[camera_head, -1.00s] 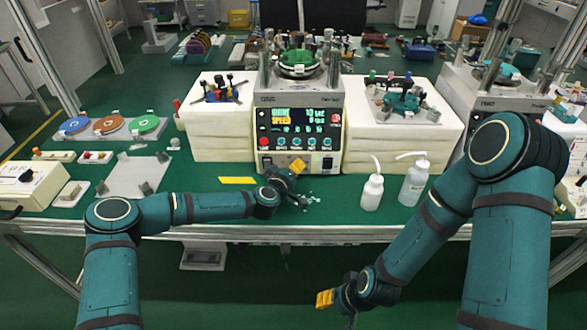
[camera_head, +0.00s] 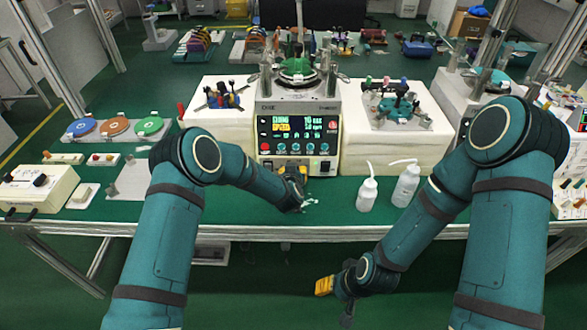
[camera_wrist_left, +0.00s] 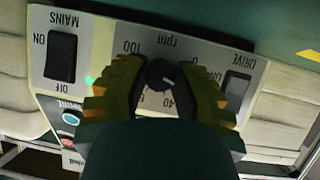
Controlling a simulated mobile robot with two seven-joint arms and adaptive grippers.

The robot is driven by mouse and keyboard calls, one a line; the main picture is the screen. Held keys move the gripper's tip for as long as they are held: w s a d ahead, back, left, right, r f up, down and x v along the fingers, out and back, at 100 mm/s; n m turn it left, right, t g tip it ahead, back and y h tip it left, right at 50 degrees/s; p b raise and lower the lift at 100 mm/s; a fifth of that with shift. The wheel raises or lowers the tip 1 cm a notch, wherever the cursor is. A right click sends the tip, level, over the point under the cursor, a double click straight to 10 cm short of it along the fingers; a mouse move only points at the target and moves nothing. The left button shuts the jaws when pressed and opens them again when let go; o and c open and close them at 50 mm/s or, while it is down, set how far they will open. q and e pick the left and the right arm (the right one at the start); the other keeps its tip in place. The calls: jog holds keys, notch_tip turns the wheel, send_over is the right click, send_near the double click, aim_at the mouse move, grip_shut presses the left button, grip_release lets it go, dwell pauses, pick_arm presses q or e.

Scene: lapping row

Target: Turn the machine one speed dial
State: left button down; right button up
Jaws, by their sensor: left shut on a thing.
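Machine one (camera_head: 298,107), a pale box with a lit display (camera_head: 298,125), stands at the middle of the bench. My left gripper (camera_head: 292,177) is at the lower front of it. In the left wrist view the yellow-padded fingers of my left gripper (camera_wrist_left: 162,76) are shut on the black speed dial (camera_wrist_left: 159,73), one on each side. A pale mark shows on the dial, and the printed scale reads "100", "rpm" and "40" around it; the fingers hide part of the scale. My right gripper (camera_head: 335,292) hangs in front of the bench, away from the machine; its opening is unclear.
In the left wrist view a MAINS switch (camera_wrist_left: 61,57) and a DRIVE switch (camera_wrist_left: 237,86) flank the dial. Two white bottles (camera_head: 367,194) (camera_head: 405,186) stand right of the machine. White blocks (camera_head: 217,128) (camera_head: 410,143) flank it. Coloured discs (camera_head: 115,126) lie at the left.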

pick_arm(q)
jog(key=m+y+p, duration=0.1)
jog(key=m+y, duration=0.1)
jog(key=m, duration=0.1)
jog(key=shift+d+y, duration=0.15)
jog(key=shift+y, duration=0.25)
jog(key=shift+m+y, duration=0.7)
jog(key=shift+m, duration=0.1)
jog(key=shift+f+m+y+b, duration=0.1)
jog(key=shift+m+y+b, duration=0.3)
jog(key=shift+m, duration=0.2)
jog(key=shift+f+m+t+y+b, duration=0.15)
jog(key=shift+m+t+y+b, duration=0.25)
jog(key=shift+m+y+b, duration=0.4)
jog(key=shift+m+t+y+b, duration=0.45)
jog(key=shift+m+b, duration=0.25)
jog(key=shift+m, duration=0.4)
jog(key=m+t+y+b, duration=0.1)
jog(key=m+b, duration=0.1)
jog(key=shift+m+y+b, duration=0.25)
jog(key=shift+m+b, duration=0.05)
jog(key=shift+m, duration=0.1)
jog(key=shift+m+b, duration=0.35)
jog(key=shift+m, duration=0.05)
